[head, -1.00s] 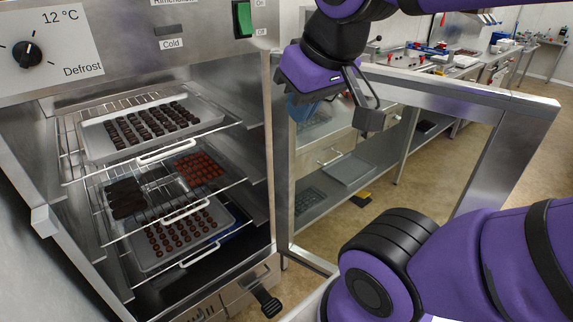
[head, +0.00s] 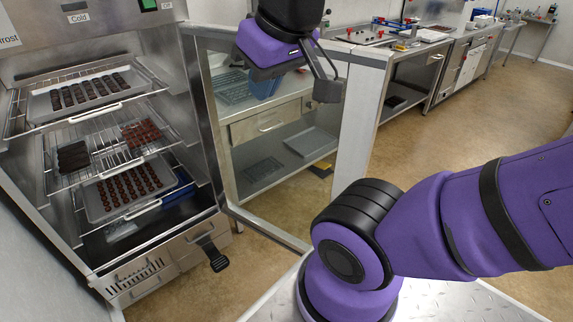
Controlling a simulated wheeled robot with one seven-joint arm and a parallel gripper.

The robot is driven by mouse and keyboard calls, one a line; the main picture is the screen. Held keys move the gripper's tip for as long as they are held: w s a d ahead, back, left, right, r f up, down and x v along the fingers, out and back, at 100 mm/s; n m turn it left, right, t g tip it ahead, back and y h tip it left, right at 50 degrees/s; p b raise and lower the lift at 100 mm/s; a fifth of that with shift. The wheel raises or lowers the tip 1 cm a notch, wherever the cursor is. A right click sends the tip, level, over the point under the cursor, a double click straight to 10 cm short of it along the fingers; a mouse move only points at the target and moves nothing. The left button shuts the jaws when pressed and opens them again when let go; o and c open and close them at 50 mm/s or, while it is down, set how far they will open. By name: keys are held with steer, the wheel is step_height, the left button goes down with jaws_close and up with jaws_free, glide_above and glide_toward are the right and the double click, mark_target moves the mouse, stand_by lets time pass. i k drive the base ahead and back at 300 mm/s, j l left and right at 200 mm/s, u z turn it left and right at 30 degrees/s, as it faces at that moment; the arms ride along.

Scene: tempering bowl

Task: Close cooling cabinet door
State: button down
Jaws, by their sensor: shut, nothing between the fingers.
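The steel cooling cabinet (head: 207,135) stands at the left with its front open. Its door (head: 362,120), a metal frame around a clear pane, is hinged at the cabinet's right side and stands well open. Through the pane I see a counter with shelves. My gripper (head: 328,88) is shut and empty. It hangs in front of the door's upper part in the picture; I cannot tell whether it touches the door. Inside the cabinet, wire racks hold trays of chocolates (head: 123,191).
A black pedal (head: 213,253) sticks out at the cabinet's lower front. A long counter (head: 440,45) with tools runs along the back. The tan floor (head: 480,115) at the right is clear. My purple arm fills the lower right.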

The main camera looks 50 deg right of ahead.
mark_target(367, 70)
steer(key=k+l+u, duration=0.15)
steer(key=l, duration=0.3)
steer(key=k+l+u, duration=0.2)
steer(key=l, duration=0.25)
steer(key=k+l+u, duration=0.15)
steer(key=k+l, duration=0.15)
steer(key=k+l+u, duration=0.15)
steer(key=l, duration=0.35)
steer(key=l+u, duration=0.2)
steer(key=l, duration=0.45)
steer(key=l+u, duration=0.2)
steer(key=l, duration=0.5)
steer(key=k+l+u, duration=0.15)
steer(key=l, duration=0.5)
steer(key=k+l, duration=0.55)
steer(key=u, duration=0.9)
steer(key=k+l, duration=0.05)
